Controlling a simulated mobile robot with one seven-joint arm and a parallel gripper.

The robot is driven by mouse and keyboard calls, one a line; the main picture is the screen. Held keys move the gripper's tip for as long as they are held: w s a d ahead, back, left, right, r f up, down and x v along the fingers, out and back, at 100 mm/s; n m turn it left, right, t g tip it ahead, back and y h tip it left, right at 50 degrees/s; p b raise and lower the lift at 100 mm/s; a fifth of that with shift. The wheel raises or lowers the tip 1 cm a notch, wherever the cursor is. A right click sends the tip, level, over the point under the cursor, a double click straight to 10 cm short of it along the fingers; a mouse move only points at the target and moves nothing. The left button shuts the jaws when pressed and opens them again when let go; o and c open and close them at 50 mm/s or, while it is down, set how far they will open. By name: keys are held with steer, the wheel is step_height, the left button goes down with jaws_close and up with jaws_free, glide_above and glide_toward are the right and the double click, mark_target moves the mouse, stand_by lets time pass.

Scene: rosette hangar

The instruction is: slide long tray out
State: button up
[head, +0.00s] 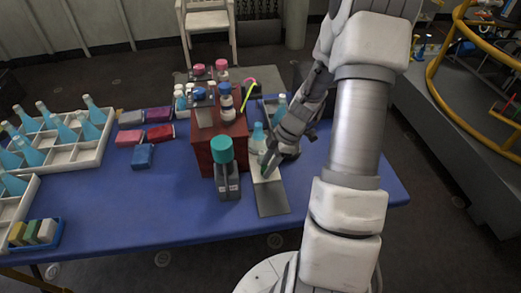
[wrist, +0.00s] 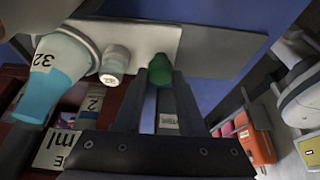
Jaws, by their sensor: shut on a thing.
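A long pale grey tray (head: 271,197) lies on the blue table to the right of a red box, its bare near end toward the table's front edge. It also shows across the top of the wrist view (wrist: 215,45). A blue bottle (wrist: 48,75) and a small white-capped vial (wrist: 114,62) stand at its left part there. My gripper (head: 266,166) is low over the tray; in the wrist view (wrist: 167,80) its fingers close around a green thing (wrist: 160,70). The fingers partly hide it, and I cannot tell whether it is fixed to the tray.
A dark stand with a teal top (head: 223,150) is close left of the tray. The red box (head: 205,150) carries bottles. Coloured boxes (head: 143,155) and bottle crates (head: 75,150) lie further left.

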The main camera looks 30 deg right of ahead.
steer(key=shift+s+a+b, duration=0.5)
steer(key=shift+s+b, duration=0.2)
steer(key=shift+s, duration=1)
steer(key=shift+s+a+b, duration=0.45)
steer(key=shift+s+b, duration=0.2)
steer(key=shift+s, duration=1.1)
steer(key=shift+s+a+b, duration=0.5)
steer(key=shift+s+b, duration=0.2)
steer(key=shift+s, duration=1)
steer(key=o, duration=1)
steer(key=shift+r, duration=0.1)
step_height(320, 180, up, 7)
steer(key=p, duration=0.4)
